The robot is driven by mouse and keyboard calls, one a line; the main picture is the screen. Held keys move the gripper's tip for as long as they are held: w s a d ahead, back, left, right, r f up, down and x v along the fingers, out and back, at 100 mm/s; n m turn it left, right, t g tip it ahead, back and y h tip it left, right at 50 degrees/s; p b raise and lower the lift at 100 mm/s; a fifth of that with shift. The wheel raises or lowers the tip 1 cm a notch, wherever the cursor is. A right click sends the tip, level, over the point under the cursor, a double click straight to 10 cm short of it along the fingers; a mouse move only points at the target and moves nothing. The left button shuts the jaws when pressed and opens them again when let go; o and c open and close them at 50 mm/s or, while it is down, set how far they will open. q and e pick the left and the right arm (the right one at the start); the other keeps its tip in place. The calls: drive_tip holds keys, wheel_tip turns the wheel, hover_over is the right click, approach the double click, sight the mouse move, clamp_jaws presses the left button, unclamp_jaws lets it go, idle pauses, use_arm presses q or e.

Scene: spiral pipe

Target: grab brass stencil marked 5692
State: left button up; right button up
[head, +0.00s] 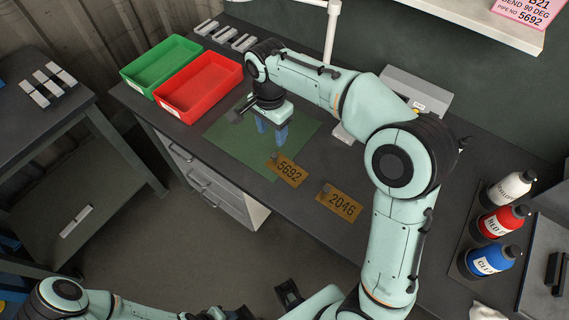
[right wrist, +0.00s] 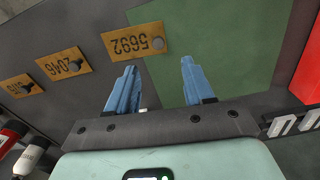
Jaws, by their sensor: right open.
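The brass stencil marked 5692 (head: 291,172) lies flat on the dark bench at the front edge of a green mat (head: 222,138), with a small round grey knob at one end. It also shows in the right wrist view (right wrist: 130,42), upside down, just beyond the fingertips and mostly to the left. My right gripper (head: 272,138) is open and empty, blue fingers pointing down over the mat, apart from the stencil. The fingers also show in the right wrist view (right wrist: 158,70). My left arm runs along the bottom edge of the head view; its jaws cannot be made out.
A brass stencil marked 2046 (head: 340,203) lies right of 5692; a third brass plate (right wrist: 20,86) shows in the wrist view. Red (head: 200,88) and green (head: 160,62) trays stand behind left. Several bottles (head: 497,222) stand at right. A white post (head: 331,35) rises behind my right arm.

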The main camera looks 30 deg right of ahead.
hover_over(274, 155)
wheel_tip(274, 155, down, 4)
drive_tip(key=shift+w+f, duration=0.15)
drive_tip(key=shift+f, duration=0.1)
wheel_tip(274, 155, down, 5)
drive_tip(key=shift+f+b, duration=0.1)
drive_tip(key=shift+b, duration=0.4)
clamp_jaws()
